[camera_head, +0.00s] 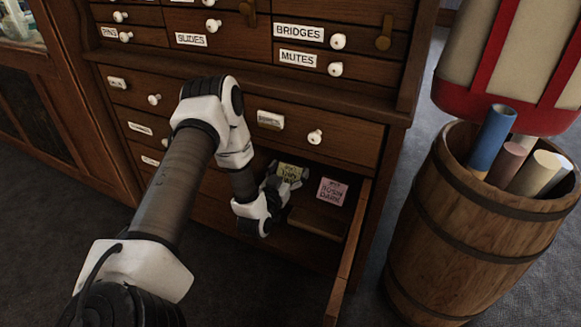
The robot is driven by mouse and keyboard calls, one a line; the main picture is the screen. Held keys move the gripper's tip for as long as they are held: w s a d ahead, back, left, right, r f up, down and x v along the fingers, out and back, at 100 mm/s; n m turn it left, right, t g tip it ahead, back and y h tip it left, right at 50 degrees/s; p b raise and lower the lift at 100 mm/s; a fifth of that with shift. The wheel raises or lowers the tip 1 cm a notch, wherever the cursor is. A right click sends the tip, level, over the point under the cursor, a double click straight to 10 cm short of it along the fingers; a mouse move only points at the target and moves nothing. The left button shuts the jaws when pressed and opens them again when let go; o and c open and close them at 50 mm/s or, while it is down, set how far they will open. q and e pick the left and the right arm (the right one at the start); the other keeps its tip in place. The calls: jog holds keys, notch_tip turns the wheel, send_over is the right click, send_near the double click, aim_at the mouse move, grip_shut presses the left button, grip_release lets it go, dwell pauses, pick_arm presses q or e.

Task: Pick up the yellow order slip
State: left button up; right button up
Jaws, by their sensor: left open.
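The yellow order slip (289,172) shows in the head view inside an open drawer, near its back, with dark writing on it. My left arm comes in from the left and reaches into the drawer. My left gripper (286,186) is open right at the yellow slip and covers part of it. I cannot tell whether the fingers touch it. A pink slip (332,192) with dark writing stands just to the right. My right gripper is not in view.
The open drawer's side wall (351,250) juts out to the right of my gripper. The wooden cabinet has labelled drawers above, including a closed one (338,132) just over the opening. A barrel (455,235) holding rolled tubes stands at the right.

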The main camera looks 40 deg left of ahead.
pick_arm(q)
jog(key=shift+w+a+f, duration=0.15)
jog(key=shift+w, duration=0.25)
jog(key=shift+w+a+f, duration=0.1)
jog(key=shift+w, duration=0.25)
jog(key=shift+w+r, duration=0.2)
jog(key=c, duration=0.8)
